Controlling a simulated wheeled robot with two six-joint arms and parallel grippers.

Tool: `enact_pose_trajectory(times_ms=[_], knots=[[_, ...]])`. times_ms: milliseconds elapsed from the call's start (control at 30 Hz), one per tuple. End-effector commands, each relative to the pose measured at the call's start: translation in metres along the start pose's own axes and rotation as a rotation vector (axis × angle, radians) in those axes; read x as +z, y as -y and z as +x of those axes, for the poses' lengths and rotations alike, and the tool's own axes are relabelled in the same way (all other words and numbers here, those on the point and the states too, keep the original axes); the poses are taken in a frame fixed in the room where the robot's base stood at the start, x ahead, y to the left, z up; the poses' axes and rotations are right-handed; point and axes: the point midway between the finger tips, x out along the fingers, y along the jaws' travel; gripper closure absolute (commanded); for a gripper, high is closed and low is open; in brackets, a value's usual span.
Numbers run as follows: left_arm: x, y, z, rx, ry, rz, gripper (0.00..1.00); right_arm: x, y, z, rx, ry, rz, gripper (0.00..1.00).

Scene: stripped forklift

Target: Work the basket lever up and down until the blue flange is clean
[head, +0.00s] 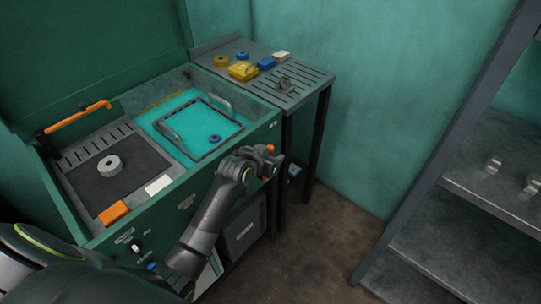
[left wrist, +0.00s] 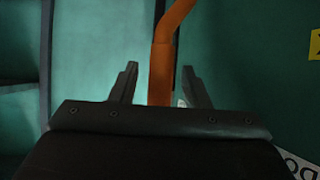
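The blue flange (head: 214,139) is a small ring lying in the wire basket (head: 206,153), in the turquoise bath of the green washer. I cannot tell how clean it is. The orange basket lever (left wrist: 162,70) stands between my left gripper's fingers in the left wrist view; only a bit of orange (head: 271,149) shows past the gripper in the head view. My left gripper (head: 274,160) is at the washer's front right corner. Its fingers (left wrist: 160,88) are open, with gaps on both sides of the lever. My right gripper is not in view.
A grey ring (head: 108,165), an orange block (head: 113,213) and a white block (head: 158,185) lie on the washer's left side. An orange handle (head: 78,117) is at the back left. A side table (head: 309,80) holds several small parts. Shelves (head: 478,185) stand right; floor between is clear.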

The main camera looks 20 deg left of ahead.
Motion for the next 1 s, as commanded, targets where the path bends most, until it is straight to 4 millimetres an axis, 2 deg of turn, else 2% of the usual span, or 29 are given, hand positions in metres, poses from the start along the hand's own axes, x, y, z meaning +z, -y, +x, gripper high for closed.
enact_pose_trajectory(times_ms=[233, 367, 567, 1000], knots=[[0.0, 0.0, -0.002, 0.0, 0.001, -0.001, 0.58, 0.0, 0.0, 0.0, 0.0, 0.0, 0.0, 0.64], [0.0, 0.0, -0.011, 0.0, 0.0, -0.001, 0.58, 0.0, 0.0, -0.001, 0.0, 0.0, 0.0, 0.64], [0.001, 0.0, -0.04, 0.0, 0.0, 0.0, 0.58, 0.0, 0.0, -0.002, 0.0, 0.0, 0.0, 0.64], [0.0, 0.0, -0.117, 0.0, -0.001, 0.001, 0.58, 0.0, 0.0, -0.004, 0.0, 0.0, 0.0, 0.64]])
